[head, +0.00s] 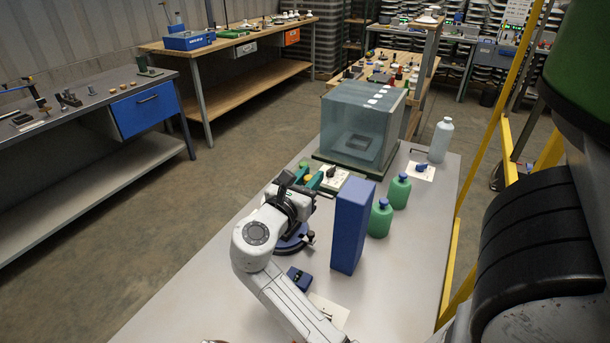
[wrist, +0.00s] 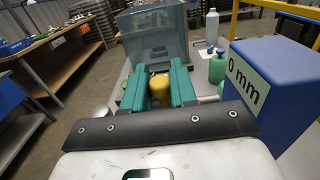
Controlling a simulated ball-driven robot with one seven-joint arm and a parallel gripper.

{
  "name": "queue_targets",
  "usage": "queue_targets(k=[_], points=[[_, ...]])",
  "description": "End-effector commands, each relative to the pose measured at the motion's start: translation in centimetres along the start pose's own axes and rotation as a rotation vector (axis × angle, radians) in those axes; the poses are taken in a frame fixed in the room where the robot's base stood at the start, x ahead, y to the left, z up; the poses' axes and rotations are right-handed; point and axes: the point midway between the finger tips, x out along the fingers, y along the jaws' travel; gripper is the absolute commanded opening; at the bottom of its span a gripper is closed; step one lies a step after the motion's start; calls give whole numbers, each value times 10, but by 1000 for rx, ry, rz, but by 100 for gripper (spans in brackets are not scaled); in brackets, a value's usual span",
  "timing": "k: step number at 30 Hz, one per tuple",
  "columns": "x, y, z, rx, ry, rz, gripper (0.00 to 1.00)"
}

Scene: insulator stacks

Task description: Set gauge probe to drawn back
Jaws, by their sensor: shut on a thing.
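My gripper (head: 314,181) has green fingers and reaches out over the grey table, towards the clear tank. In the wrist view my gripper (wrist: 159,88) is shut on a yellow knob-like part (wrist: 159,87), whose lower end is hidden. I cannot tell for sure whether this part belongs to the gauge probe. A tall blue block (head: 352,225) stands to the right of my gripper; in the wrist view the block (wrist: 262,95) bears a label (wrist: 247,80) reading "0 mm". A dark blue round base (head: 294,242) shows partly behind my wrist.
The clear tank (head: 361,125) stands at the table's back. Green bottles (head: 380,218) and a white bottle (head: 441,140) stand on the right. A white device (head: 333,180) sits before the tank. A small dark blue device (head: 299,278) lies nearer. The table's front left is clear.

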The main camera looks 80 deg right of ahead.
Motion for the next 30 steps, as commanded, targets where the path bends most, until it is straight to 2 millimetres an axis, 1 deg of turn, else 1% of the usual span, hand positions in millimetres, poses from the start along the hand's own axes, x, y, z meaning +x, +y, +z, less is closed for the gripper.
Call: queue_targets(k=[3,8,12,19,20,26,30], points=[[0,-19,2,-9,3,0,0],[0,-36,1,-7,3,0,0],[0,-41,0,-4,3,-1,0],[0,-42,-1,-5,2,-6,0],[0,-42,-1,-5,2,-7,28],[0,-42,0,-5,2,-5,48],[0,-41,0,-4,2,-3,48]])
